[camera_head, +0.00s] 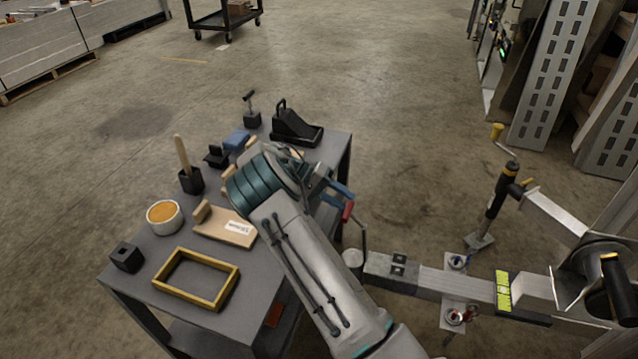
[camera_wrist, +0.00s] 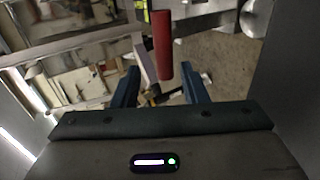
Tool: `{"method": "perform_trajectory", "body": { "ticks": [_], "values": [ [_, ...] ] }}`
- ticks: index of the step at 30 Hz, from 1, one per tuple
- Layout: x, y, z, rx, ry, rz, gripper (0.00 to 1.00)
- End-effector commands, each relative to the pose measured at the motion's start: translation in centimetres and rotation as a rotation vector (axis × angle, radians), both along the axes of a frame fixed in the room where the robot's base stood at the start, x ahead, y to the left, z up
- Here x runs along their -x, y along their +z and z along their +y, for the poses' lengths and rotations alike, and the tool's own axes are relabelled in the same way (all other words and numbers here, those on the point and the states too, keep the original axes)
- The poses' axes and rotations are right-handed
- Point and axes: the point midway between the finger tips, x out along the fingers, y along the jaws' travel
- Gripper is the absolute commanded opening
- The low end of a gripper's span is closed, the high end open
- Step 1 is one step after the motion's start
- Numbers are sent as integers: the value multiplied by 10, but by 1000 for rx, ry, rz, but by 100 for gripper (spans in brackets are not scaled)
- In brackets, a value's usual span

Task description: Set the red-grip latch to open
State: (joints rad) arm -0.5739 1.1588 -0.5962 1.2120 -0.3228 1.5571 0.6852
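The red grip (camera_wrist: 162,45) of the latch is a red cylinder in the upper middle of the wrist view. Its near end lies between the blue fingers of my gripper (camera_wrist: 160,72), with a gap on either side. My gripper is open and I see no finger touching the grip. In the head view my gripper (camera_head: 342,196) is past the right edge of the workbench, and a small red piece, likely the grip (camera_head: 348,211), shows beside its fingers. The rest of the latch is mostly hidden, so I cannot tell its setting.
The grey workbench (camera_head: 132,268) carries a yellow frame (camera_head: 160,281), a wooden block, a bowl (camera_head: 165,217) and several black fixtures. The metal trailer tongue (camera_head: 450,284), with upright jack (camera_head: 494,205), extends at the right. Open concrete floor lies beyond the bench.

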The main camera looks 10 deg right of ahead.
Motion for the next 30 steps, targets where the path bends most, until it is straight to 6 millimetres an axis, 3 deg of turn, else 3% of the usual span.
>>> {"method": "perform_trajectory", "body": {
  "ticks": [6, 12, 21, 30],
  "values": [
    [-17, 20, 36, 1, 4, -3, 40],
    [-29, 33, 59, 0, 4, -2, 40],
    [-36, 42, 74, 1, 2, -2, 40],
    [-36, 43, 75, 1, 3, -1, 40]
  ]
}}
